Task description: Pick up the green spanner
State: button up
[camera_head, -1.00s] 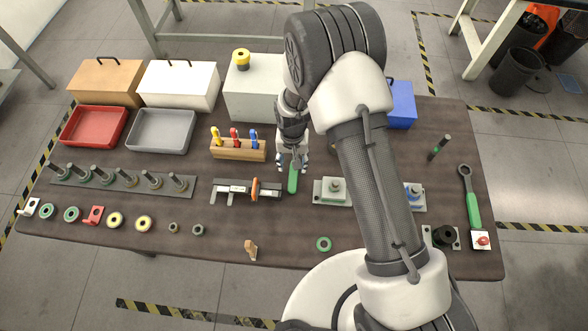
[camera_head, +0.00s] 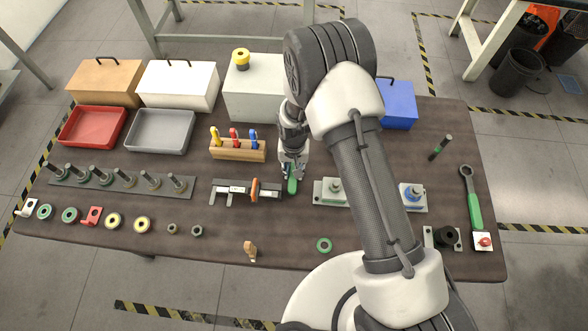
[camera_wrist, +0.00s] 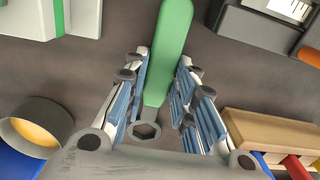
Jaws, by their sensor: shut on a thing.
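A green-handled spanner (camera_wrist: 172,45) lies between the two fingers of my gripper (camera_wrist: 161,95) in the wrist view. Its dark ring end (camera_wrist: 145,130) points toward the palm, and its green handle runs out past the fingertips. My gripper is shut on this spanner. In the head view, my gripper (camera_head: 292,174) is low over the middle of the table, with the green handle (camera_head: 292,186) showing at its fingertips. The ring end is hidden there. A second, larger spanner with a green handle (camera_head: 475,210) lies at the table's right side.
A grey fixture with a green part (camera_head: 333,193) is close on the right. A wooden rack of coloured-handled tools (camera_head: 238,154) stands behind left.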

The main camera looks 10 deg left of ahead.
grip_shut()
notch_tip(320, 180, up, 20)
jog(key=p, duration=0.3)
dwell(0.4)
dwell(0.8)
